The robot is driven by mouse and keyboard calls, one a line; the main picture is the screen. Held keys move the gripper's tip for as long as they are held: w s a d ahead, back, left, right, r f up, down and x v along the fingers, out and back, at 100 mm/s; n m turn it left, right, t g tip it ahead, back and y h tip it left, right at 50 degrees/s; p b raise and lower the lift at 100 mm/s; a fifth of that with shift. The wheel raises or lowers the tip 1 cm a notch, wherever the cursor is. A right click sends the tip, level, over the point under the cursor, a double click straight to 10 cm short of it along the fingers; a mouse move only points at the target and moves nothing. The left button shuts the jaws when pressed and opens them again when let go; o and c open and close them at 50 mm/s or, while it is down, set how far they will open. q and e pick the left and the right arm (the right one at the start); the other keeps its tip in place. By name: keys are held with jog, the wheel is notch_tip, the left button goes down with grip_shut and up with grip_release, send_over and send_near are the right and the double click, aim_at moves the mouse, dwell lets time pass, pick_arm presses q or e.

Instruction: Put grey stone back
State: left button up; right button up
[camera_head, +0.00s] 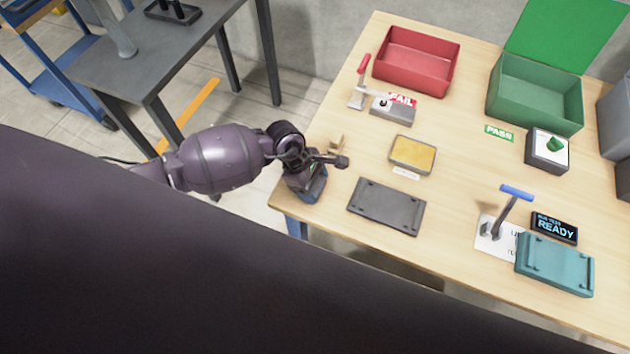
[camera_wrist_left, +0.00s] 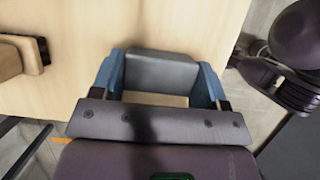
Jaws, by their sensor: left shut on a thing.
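The grey stone (camera_wrist_left: 160,72) shows in the left wrist view as a smooth dark-grey block between the two blue fingers of my left gripper (camera_wrist_left: 161,88). The gripper is shut on it, and pale wood shows below and beyond it. In the head view my left gripper (camera_head: 312,187) points down at the left edge of the wooden table (camera_head: 465,160). There the stone is hidden or too small to make out. My right gripper is not in view.
A wooden piece (camera_head: 336,143) stands close by the gripper; it also shows in the left wrist view (camera_wrist_left: 12,62). A dark plate (camera_head: 386,206), a tray with a yellow pad (camera_head: 413,154), a red bin (camera_head: 416,60) and a green bin (camera_head: 535,95) lie to the right.

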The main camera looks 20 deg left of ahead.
pick_arm(q)
jog(key=shift+r, duration=0.15)
jog(key=o, duration=0.8)
jog(key=shift+f, duration=0.2)
jog(key=shift+o, duration=1.1)
jog(key=shift+w+a+r, duration=0.1)
jog(key=shift+a+r, duration=0.1)
jog(key=shift+r, duration=0.4)
jog(key=p+v, duration=0.2)
jog(key=v, duration=0.9)
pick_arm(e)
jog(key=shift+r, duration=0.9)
pick_arm(q)
jog(key=shift+d, duration=0.1)
